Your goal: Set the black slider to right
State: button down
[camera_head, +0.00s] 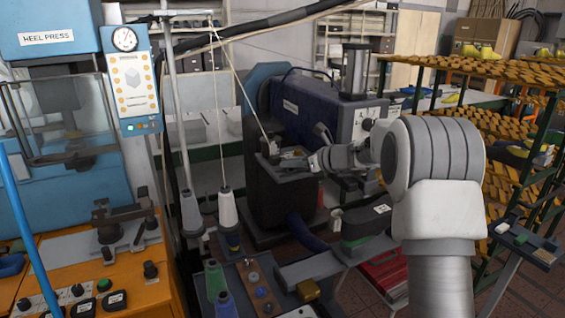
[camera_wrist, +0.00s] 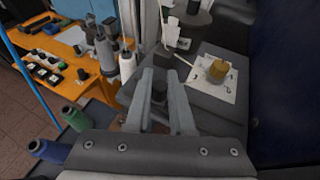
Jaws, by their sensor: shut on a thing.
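The black slider (camera_wrist: 159,91) shows in the wrist view as a small dark knob between the two grey fingers of my gripper (camera_wrist: 160,76). My gripper is shut on it. The slider sits on the dark grey top of a machine, and the fingers hide its sides and part of the surface around it. In the head view my gripper (camera_head: 288,163) reaches in from the right over the top of the black machine column (camera_head: 278,200). The slider is too small and covered to make out there.
A yellow-brown knob on a white marked plate (camera_wrist: 232,88) stands right of my fingers. A white thread cone (camera_wrist: 127,66) is to the left. The blue heel press (camera_head: 50,40) stands at the left. A rack of shoe lasts (camera_head: 518,172) stands at the right.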

jog(key=shift+w+d, duration=0.3)
jog(key=shift+d, duration=0.4)
jog(key=shift+a, duration=0.1)
jog(key=c, duration=0.8)
grip_release()
jog(key=shift+o, duration=0.2)
jog(key=shift+s, duration=0.1)
jog(key=b+v, duration=0.2)
jog(key=v, duration=1.5)
jog(key=shift+s+r, duration=0.1)
jog(key=shift+r, duration=0.05)
